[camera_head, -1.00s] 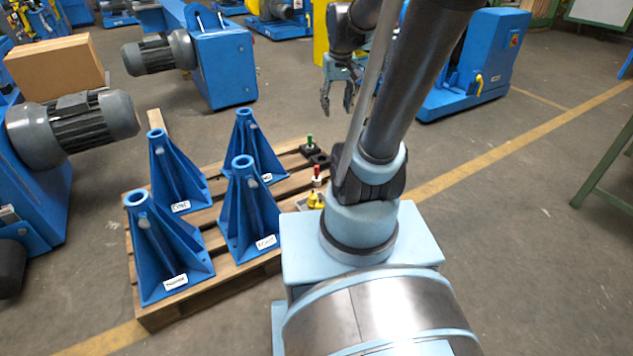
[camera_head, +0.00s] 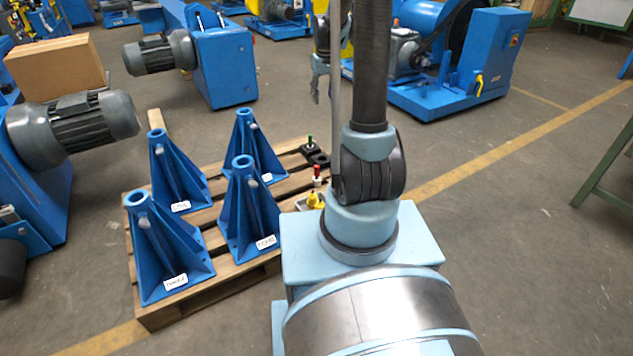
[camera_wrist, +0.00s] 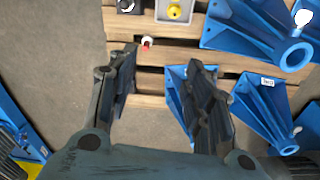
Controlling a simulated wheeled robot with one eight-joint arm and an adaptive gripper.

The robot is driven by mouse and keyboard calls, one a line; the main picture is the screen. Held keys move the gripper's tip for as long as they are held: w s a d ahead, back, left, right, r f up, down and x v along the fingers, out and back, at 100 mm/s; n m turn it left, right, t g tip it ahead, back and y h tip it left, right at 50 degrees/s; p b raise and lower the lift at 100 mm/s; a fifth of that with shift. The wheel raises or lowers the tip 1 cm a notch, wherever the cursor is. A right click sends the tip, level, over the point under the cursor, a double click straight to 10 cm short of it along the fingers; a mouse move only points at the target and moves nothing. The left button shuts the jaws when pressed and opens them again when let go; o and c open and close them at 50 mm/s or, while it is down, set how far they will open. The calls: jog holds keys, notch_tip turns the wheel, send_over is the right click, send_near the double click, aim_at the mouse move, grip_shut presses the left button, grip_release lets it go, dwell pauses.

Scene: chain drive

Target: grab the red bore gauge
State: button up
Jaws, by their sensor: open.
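The red bore gauge (camera_head: 316,172) stands near the right edge of the wooden pallet, with a red top over a pale lower part. In the wrist view the red and white gauge (camera_wrist: 147,43) shows between and just beyond the fingertips. My gripper (camera_head: 322,88) is open, and in the head view it appears behind and above the pallet's right end. In the wrist view my gripper (camera_wrist: 163,60) has nothing between its fingers. The gauge is apart from the fingers.
A yellow-topped gauge (camera_head: 316,199) in a grey tray and a green-topped one (camera_head: 310,142) on a black base flank it. Several blue pedestals (camera_head: 170,245) stand on the pallet (camera_head: 207,294). A blue machine (camera_head: 480,70) is behind my arm.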

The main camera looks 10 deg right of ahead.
jog(key=w+f+n, duration=0.1)
jog(key=w+f, duration=1.1)
jog(key=f, duration=0.3)
jog(key=g, duration=0.1)
send_over(317, 173)
jog(key=w, duration=0.1)
notch_tip(317, 173, down, 19)
jog(key=shift+n, duration=0.5)
jog(key=f, duration=1.8)
jog(key=shift+w+d+f, duration=0.1)
jog(key=shift+w+f, duration=0.1)
jog(key=shift+f, duration=0.1)
jog(key=shift+c, duration=0.3)
grip_shut()
